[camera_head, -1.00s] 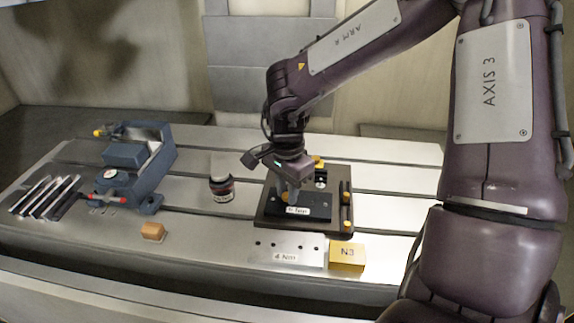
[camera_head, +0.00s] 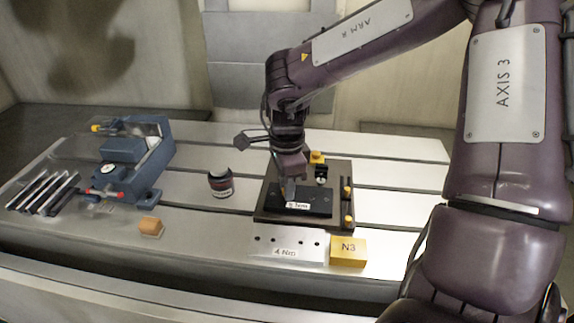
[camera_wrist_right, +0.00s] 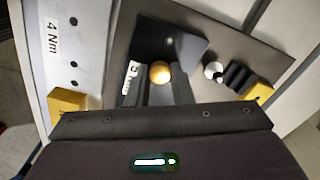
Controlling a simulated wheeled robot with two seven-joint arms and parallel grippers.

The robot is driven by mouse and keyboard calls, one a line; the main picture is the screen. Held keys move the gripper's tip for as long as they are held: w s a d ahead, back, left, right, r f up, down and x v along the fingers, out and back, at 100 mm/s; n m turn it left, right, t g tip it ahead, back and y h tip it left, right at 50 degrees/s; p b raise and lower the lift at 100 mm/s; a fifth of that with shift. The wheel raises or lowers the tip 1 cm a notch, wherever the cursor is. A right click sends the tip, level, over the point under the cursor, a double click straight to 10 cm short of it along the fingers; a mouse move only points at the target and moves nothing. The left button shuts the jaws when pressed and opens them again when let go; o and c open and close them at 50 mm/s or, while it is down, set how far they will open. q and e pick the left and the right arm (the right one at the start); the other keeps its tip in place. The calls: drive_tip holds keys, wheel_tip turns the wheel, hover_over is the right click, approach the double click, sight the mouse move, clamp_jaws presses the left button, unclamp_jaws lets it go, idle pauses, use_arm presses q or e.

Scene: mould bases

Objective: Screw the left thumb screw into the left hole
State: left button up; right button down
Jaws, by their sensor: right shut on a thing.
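My right gripper (camera_head: 289,197) points down over the dark mould plate (camera_head: 318,205). In the right wrist view its fingers (camera_wrist_right: 160,85) are shut on a round brass thumb screw (camera_wrist_right: 160,72). The screw's head shows between the fingers; in the head view the gripper hides it. The hole under the screw is hidden, so I cannot tell how deep the screw sits. A small dark hole (camera_wrist_right: 170,40) shows elsewhere on the plate. My left gripper is not in view.
A white strip with holes and a 4 Nm label (camera_head: 275,246) and a yellow N3 block (camera_head: 348,251) lie in front. A dark jar (camera_head: 221,183), an orange block (camera_head: 151,227) and a blue vise (camera_head: 140,160) stand left. A white-topped knob (camera_wrist_right: 212,70) is near the gripper.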

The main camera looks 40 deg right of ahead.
drive_tip(key=m, duration=0.3)
drive_tip(key=shift+m, duration=0.3)
drive_tip(key=shift+b, duration=0.3)
drive_tip(key=m+b, duration=0.1)
drive_tip(key=m, duration=0.1)
drive_tip(key=shift+f+m, duration=0.2)
drive_tip(key=shift+m, duration=0.2)
drive_tip(key=m, duration=0.3)
drive_tip(key=shift+b, duration=0.35)
drive_tip(key=m, duration=0.3)
drive_tip(key=shift+r, duration=0.15)
